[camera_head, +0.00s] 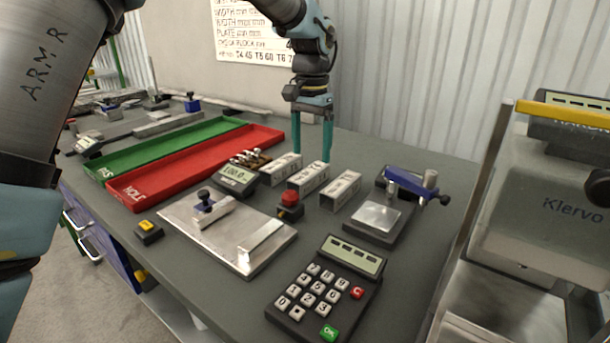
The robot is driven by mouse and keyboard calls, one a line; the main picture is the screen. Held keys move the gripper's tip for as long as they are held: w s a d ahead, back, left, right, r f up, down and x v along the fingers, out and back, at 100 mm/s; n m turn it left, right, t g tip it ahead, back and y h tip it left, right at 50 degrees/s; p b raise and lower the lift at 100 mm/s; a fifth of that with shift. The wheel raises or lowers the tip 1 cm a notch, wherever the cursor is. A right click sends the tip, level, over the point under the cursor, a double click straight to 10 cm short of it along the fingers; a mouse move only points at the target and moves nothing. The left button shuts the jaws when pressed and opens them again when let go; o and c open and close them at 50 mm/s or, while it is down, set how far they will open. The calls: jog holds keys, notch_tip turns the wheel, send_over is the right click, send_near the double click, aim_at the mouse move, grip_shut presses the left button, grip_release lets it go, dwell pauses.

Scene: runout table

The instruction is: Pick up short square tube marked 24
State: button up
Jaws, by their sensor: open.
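Three short square tubes lie side by side on the grey table: a left tube (280,169), a middle tube (308,178) and a right tube (341,190). Each is pale metal with an open dark end and dark marks on top. The marks are too small to read, so I cannot tell which one is 24. My gripper (312,156) points down with two teal fingers apart and nothing between them. Its fingertips show just behind the left and middle tubes; their exact height above the table is unclear.
A red button (290,199) stands close in front of the tubes. A metal plate with a clamp (262,254), a keypad (327,290) and a weighing or measuring device (375,218) surround them. Red (150,187) and green (115,172) trays lie left. A grey machine (550,200) stands right.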

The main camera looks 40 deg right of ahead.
aim_at(309, 171)
jog(key=shift+s+a+f+p, duration=0.15)
jog(key=shift+f+p, duration=0.15)
jog(key=shift+f, duration=0.8)
jog(key=shift+w+a+f+p, duration=0.1)
jog(key=shift+f+p, duration=0.15)
jog(key=shift+f, duration=0.85)
jog(key=shift+s+a+f+p, duration=0.15)
jog(key=shift+f+p, duration=0.15)
jog(key=shift+f, duration=0.8)
jog(key=shift+w, duration=0.1)
grip_shut()
